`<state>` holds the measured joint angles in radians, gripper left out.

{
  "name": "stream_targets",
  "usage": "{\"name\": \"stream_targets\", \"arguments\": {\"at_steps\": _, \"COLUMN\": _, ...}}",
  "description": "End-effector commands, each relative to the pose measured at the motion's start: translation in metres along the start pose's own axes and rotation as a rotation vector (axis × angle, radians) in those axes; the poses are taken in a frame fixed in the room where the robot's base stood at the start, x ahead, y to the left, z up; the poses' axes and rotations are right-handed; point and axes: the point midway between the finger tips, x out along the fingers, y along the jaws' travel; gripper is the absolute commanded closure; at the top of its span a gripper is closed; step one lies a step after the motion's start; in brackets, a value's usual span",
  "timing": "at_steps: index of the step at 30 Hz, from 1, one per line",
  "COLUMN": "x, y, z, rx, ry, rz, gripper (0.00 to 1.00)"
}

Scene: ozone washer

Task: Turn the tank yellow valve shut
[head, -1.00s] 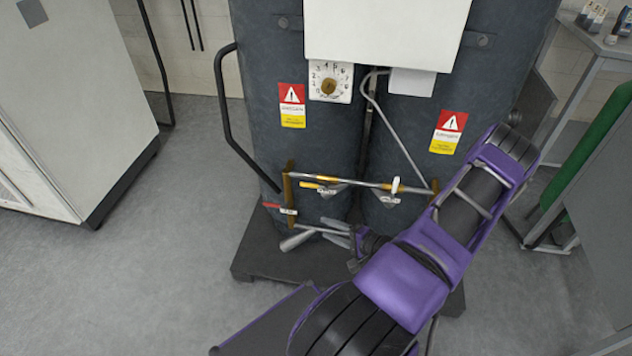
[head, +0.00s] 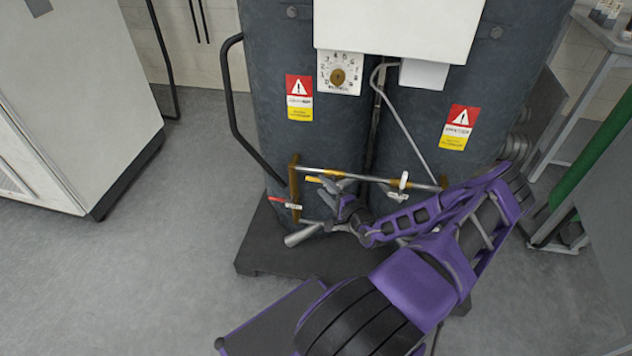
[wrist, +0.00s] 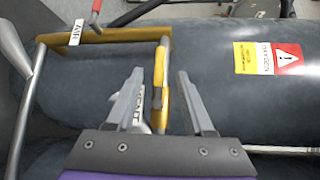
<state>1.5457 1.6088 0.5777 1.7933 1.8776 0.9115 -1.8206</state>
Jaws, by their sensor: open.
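The yellow valve handle (head: 313,179) sits on the thin pipe across the front of the dark tanks (head: 280,130). In the wrist view the yellow handle (wrist: 160,75) lies between the two grey fingers of my gripper (wrist: 159,74), with a gap on each side. My gripper (head: 337,186) is open at the pipe in the head view, partly covering the valve. A white tag (wrist: 138,110) is partly hidden behind the left finger. I cannot tell whether a finger touches the handle.
A red valve handle (head: 278,200) with a white tag is on the left, and a white valve handle (head: 404,180) is farther right on the pipe. A black bent rail (head: 229,110) stands left of the tanks. The floor (head: 160,260) at left is clear.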

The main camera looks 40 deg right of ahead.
Motion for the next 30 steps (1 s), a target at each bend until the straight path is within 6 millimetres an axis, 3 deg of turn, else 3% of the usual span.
{"name": "stream_targets", "arguments": {"at_steps": 3, "x": 0.023, "y": 0.002, "z": 0.0, "rx": -0.001, "ry": -0.001, "rz": 0.0, "gripper": 0.47}}
{"name": "stream_targets", "arguments": {"at_steps": 9, "x": 0.044, "y": 0.001, "z": 0.0, "rx": -0.002, "ry": -0.001, "rz": 0.0, "gripper": 0.47}}
{"name": "stream_targets", "arguments": {"at_steps": 20, "x": 0.049, "y": 0.0, "z": 0.0, "rx": -0.001, "ry": 0.0, "rz": 0.001, "gripper": 0.47}}
{"name": "stream_targets", "arguments": {"at_steps": 29, "x": 0.049, "y": 0.0, "z": 0.0, "rx": -0.001, "ry": 0.0, "rz": 0.001, "gripper": 1.0}}
{"name": "stream_targets", "arguments": {"at_steps": 30, "x": 0.049, "y": 0.0, "z": 0.0, "rx": -0.001, "ry": 0.0, "rz": 0.001, "gripper": 1.0}}
